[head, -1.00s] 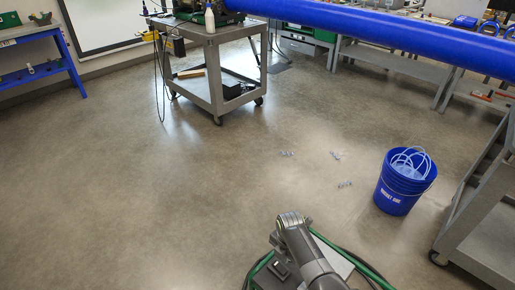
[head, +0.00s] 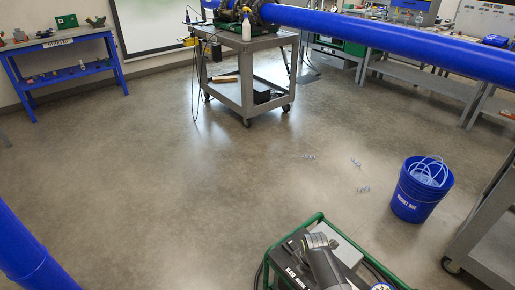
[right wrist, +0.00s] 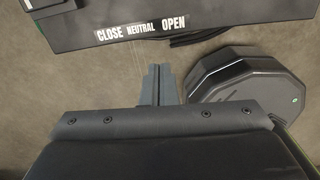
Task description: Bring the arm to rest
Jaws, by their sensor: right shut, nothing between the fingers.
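My right gripper (right wrist: 158,85) shows in the right wrist view with its two dark fingers together and nothing between them. It hangs over the floor, close to a black panel (right wrist: 235,22) labelled CLOSE, NEUTRAL, OPEN. A dark many-sided rounded part (right wrist: 245,90) is to the right of the fingers. In the head view my grey right arm (head: 325,262) is at the bottom, over a black unit with a green tube frame (head: 303,230). My left gripper is not in view.
A blue bucket (head: 413,205) with tubing stands on the right by a grey cart (head: 490,235). Small clear pieces (head: 358,163) lie on the floor. A grey cart (head: 240,90) and long blue pipe (head: 400,38) are at the back.

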